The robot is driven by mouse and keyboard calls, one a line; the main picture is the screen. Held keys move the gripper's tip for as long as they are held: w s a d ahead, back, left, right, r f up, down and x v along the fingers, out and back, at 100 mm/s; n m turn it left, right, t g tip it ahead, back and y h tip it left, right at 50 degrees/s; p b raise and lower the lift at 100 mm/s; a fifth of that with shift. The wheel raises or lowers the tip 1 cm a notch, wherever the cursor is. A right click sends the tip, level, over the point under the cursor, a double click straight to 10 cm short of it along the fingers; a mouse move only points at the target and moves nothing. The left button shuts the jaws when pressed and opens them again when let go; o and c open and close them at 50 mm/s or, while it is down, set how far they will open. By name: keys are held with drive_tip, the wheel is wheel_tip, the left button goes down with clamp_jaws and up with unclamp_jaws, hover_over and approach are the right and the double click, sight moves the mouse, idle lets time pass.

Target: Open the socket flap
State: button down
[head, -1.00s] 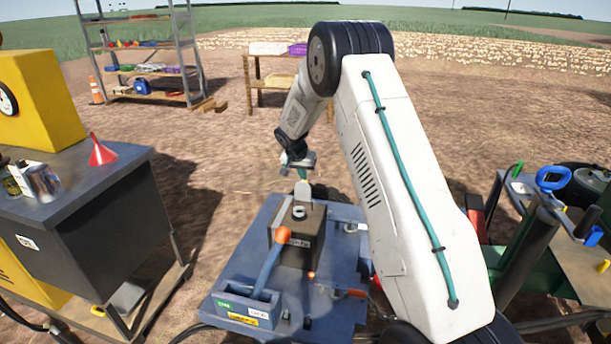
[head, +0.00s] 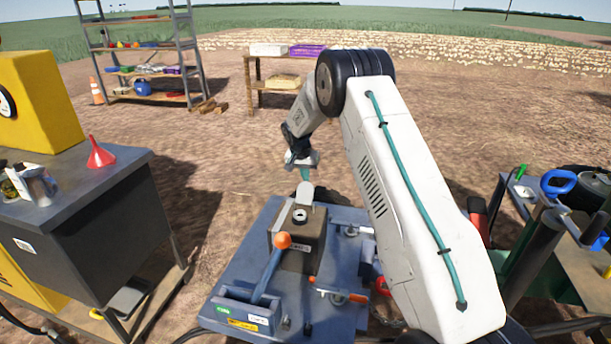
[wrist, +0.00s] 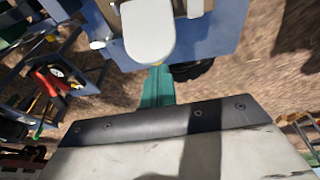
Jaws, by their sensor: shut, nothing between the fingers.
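The socket flap (head: 304,194) is a pale grey rounded plate on the dark box (head: 296,255) of the blue bench. It stands raised behind the round socket ring (head: 299,215), which shows uncovered in the head view. In the wrist view the flap (wrist: 148,32) shows its rounded end at the top, just beyond my fingertips. My gripper (head: 304,174) is shut and empty, with teal fingertips pointing down just above and behind the flap. The shut tips also show in the wrist view (wrist: 157,86). I cannot tell whether they touch the flap.
A lever with an orange knob (head: 283,240) stands in front of the box. A blue tray (head: 245,310) is at the bench's near left. A dark cabinet (head: 110,235) with a red funnel (head: 100,153) stands left. A tool cart (head: 570,230) stands right. Bare soil lies behind the bench.

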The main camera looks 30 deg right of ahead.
sight(301, 186)
drive_tip(key=shift+d, duration=0.25)
drive_tip(key=shift+a, duration=0.1)
idle(0.3)
drive_tip(key=shift+s+a, duration=0.5)
drive_tip(key=shift+s, duration=0.1)
drive_tip(key=w+d+r+v, duration=0.1)
drive_tip(key=w+d+v, duration=0.1)
drive_tip(key=v, duration=1.2)
drive_tip(key=s+a+r+n+y, duration=0.1)
drive_tip(key=s+a+r+n, duration=0.2)
drive_tip(key=s, duration=1.5)
drive_tip(key=s+a+r+n+y, duration=0.1)
drive_tip(key=s+a+r, duration=0.4)
drive_tip(key=s, duration=1.3)
drive_tip(key=s+a+r+n, duration=0.4)
drive_tip(key=s+a, duration=0.4)
drive_tip(key=s, duration=1)
drive_tip(key=shift+a+r+n+y, duration=0.25)
drive_tip(key=shift+r+n+y, duration=0.05)
drive_tip(key=shift+y, duration=0.1)
drive_tip(key=shift+s, duration=0.15)
